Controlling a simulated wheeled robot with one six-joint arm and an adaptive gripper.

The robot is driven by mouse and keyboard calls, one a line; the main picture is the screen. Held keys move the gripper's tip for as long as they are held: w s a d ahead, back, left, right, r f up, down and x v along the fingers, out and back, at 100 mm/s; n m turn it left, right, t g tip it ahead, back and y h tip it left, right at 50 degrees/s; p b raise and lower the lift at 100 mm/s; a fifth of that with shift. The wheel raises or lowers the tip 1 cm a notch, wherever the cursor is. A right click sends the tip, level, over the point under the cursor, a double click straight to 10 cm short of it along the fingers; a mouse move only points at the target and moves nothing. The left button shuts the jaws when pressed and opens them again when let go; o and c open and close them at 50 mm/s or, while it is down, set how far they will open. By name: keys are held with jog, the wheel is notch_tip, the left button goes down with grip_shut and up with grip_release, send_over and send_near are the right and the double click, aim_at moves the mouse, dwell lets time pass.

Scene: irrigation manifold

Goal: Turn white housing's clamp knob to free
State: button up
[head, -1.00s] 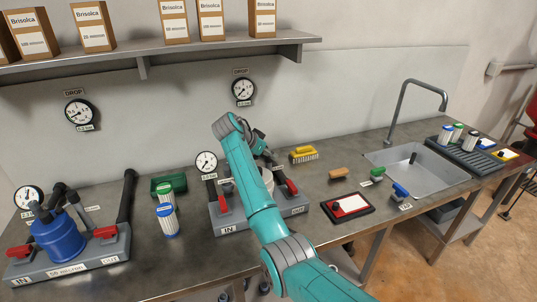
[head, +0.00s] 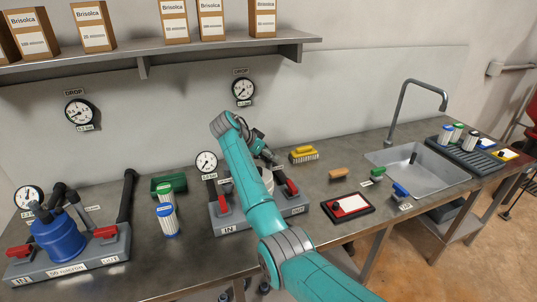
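The white housing (head: 267,178) stands on the right-hand manifold base (head: 256,220), mostly hidden behind my teal arm. Only a sliver of its white wall shows to the right of the arm. Red valve handles stand at its IN side (head: 224,198) and OUT side (head: 291,185). The clamp knob cannot be made out behind the arm. My gripper (head: 268,154) is at the housing's top, small and partly hidden by my wrist. Whether its fingers are open or touch the knob cannot be seen.
A blue housing (head: 58,237) on its own base stands at the left. A sink (head: 420,170) is at the right. A shelf hangs above.

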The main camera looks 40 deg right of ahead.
jog(key=v, duration=1.2)
dwell(0.5)
